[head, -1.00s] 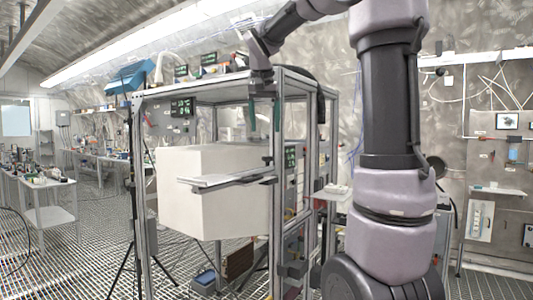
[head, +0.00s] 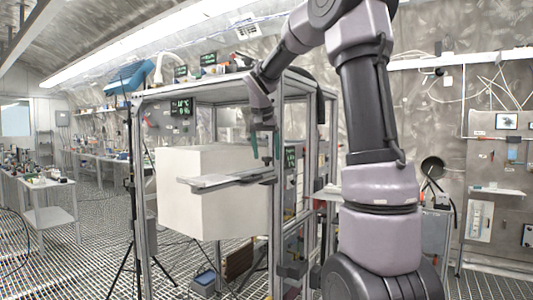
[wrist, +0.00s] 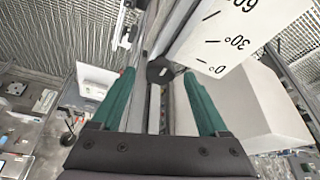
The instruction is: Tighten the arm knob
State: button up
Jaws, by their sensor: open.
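The arm knob (wrist: 160,70) is a small dark round knob on the frame post in the wrist view. A white plate marked in degrees (wrist: 235,32) extends beside it to the upper right. In the head view a flat grey arm (head: 222,181) sticks out from the post, and the knob is too small to make out. My gripper (head: 266,158) points down just above the post end of that arm. In the wrist view my gripper (wrist: 158,73) is open, its two green fingers either side of the knob in the picture. I cannot tell whether they touch it.
A large white block (head: 205,215) stands inside the metal frame (head: 141,200), right by the flat arm. Tripod legs and boxes are on the grated floor beneath. A side table (head: 48,205) is at the far left.

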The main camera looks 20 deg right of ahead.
grip_shut()
jog(key=shift+m, duration=0.3)
jog(key=m+h, duration=0.1)
jog(key=m, duration=0.1)
jog(key=shift+w+a+m+g, duration=0.1)
jog(key=shift+a+m+g, duration=0.05)
jog(key=shift+m+g, duration=0.2)
jog(key=m+g, duration=0.1)
jog(key=m, duration=0.1)
jog(key=m+g+h, duration=0.1)
jog(key=m, duration=0.2)
jog(key=shift+w, duration=0.2)
jog(key=m+g, duration=0.1)
jog(key=m, duration=0.1)
jog(key=m+g, duration=0.1)
jog(key=m, duration=0.2)
jog(key=shift+w+m, duration=0.2)
jog(key=shift+m, duration=0.15)
jog(key=shift+w+m+g+y, duration=0.1)
jog(key=shift+m+g+y, duration=0.45)
jog(key=shift+m, duration=1.45)
